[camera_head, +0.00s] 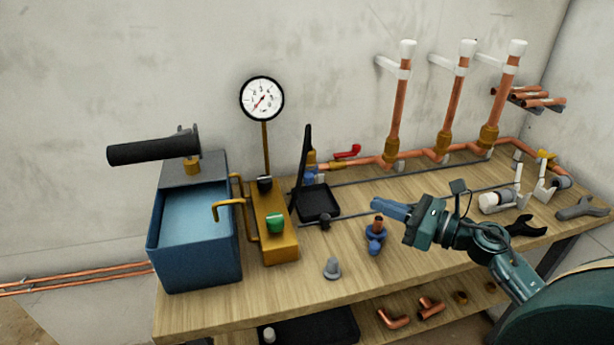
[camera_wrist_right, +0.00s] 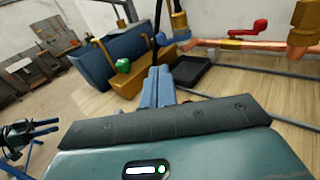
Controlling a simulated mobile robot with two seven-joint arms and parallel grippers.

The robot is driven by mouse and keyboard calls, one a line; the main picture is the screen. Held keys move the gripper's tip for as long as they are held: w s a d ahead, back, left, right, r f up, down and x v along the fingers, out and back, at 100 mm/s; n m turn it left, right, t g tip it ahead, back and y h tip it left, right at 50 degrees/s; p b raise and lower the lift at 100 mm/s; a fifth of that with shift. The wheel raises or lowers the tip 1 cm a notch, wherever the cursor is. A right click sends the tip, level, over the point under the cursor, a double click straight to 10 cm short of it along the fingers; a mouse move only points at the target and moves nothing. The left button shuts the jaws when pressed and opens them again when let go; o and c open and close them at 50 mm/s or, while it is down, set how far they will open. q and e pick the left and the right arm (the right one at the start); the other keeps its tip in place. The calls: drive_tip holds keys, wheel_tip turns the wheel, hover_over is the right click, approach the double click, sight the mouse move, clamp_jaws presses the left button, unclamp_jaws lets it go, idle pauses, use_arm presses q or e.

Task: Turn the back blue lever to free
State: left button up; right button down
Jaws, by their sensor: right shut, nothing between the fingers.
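The back blue lever (camera_head: 308,178) is a small blue piece low on the valve at the left end of the copper pipe, beside the upright black hose. In the wrist view the blue lever (camera_wrist_right: 178,41) shows beyond my fingers, below a brass fitting. Its exact angle is hard to tell. My right gripper (camera_head: 376,204) points left over the bench; its blue fingers (camera_wrist_right: 158,75) are shut and empty, apart from the lever. A dark arm part with blue tips (camera_wrist_right: 45,127), probably my left gripper, shows small at the left of the wrist view.
A blue valve (camera_head: 375,240) with a copper stub stands near my right fingers. A red lever (camera_head: 348,153) is on the pipe behind. The blue tank (camera_head: 195,255), brass block (camera_head: 280,250), gauge (camera_head: 262,99) and black tray (camera_head: 320,205) stand left.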

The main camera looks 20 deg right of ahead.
drive_tip(key=shift+w+r+n, duration=0.1)
drive_tip(key=shift+w+n, duration=0.2)
drive_tip(key=shift+w, duration=0.15)
drive_tip(key=p, duration=0.3)
approach(309, 171)
drive_tip(key=a+r, duration=0.1)
drive_tip(key=a, duration=0.3)
use_arm(q)
drive_tip(key=shift+s+r+m+g, duration=0.3)
drive_tip(key=shift+r, duration=0.35)
use_arm(e)
drive_tip(key=shift+x, duration=0.75)
